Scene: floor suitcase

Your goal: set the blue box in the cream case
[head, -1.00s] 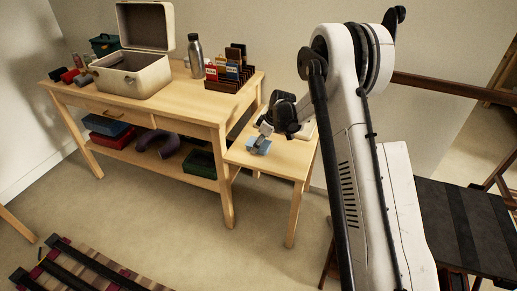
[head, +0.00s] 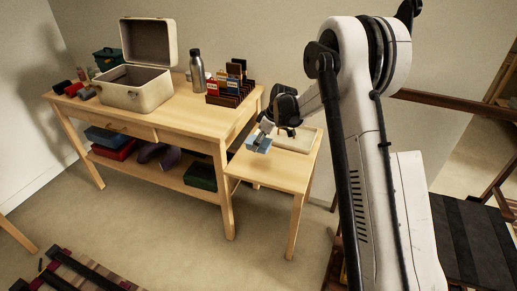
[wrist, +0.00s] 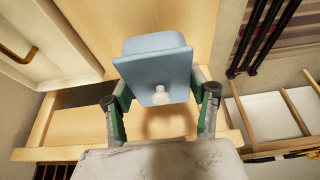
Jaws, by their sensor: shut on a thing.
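The blue box (head: 258,145) is pale blue, with a small white knob that shows in the wrist view (wrist: 155,68). My gripper (head: 266,130) is shut on the blue box above the small side table; in the wrist view its two fingers (wrist: 160,102) are on either side of the box near the knob. The box appears raised a little off the tabletop. The cream case (head: 136,88) stands on the long wooden table at the back left with its lid (head: 148,42) up. The bottom of its inside is hidden.
The small table (head: 270,172) adjoins the long table (head: 185,118). A steel bottle (head: 197,70) and a wooden rack of coloured cards (head: 231,86) stand right of the case. Red and grey rolls (head: 75,88) and a green box (head: 108,60) lie left of it.

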